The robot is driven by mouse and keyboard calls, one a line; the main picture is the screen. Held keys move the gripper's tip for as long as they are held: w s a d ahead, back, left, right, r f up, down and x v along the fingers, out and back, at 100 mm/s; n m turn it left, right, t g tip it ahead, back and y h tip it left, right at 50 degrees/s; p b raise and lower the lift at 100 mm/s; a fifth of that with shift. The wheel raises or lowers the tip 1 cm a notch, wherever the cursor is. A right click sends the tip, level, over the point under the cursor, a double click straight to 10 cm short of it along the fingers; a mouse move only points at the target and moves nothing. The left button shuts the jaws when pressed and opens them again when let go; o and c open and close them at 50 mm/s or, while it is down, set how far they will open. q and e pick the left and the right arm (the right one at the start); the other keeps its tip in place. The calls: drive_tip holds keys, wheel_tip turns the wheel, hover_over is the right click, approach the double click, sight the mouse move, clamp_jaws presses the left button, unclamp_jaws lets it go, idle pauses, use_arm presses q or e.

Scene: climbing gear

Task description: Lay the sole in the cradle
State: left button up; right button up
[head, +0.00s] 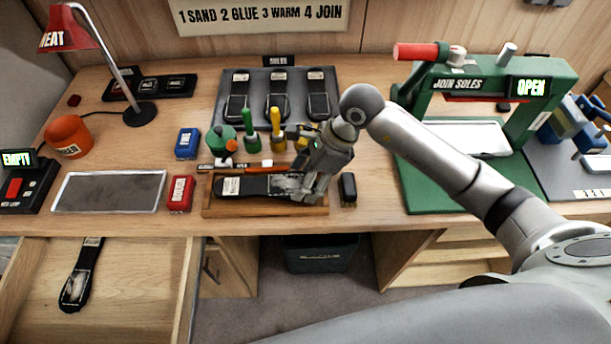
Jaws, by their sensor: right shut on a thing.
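A wooden cradle (222,211), a shallow tray, stands at the front edge of the bench. A dark sole (245,187) with a pale label lies lengthwise over it, inside its outline. My right gripper (308,196) is shut on the sole's right end, which its fingers partly hide. I cannot tell whether the sole rests on the cradle's floor or is held just above it. My left gripper is not in view.
A red block (180,194) and a black block (348,188) flank the cradle. Glue pots and brushes (251,140) stand behind it. A green press (480,170) is at right. Another sole (80,275) lies in the open drawer (130,290).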

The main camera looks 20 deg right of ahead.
drive_tip(key=shift+f+b, duration=0.35)
drive_tip(key=shift+f, duration=0.05)
drive_tip(key=o, duration=1.4)
drive_tip(key=shift+c, duration=0.2)
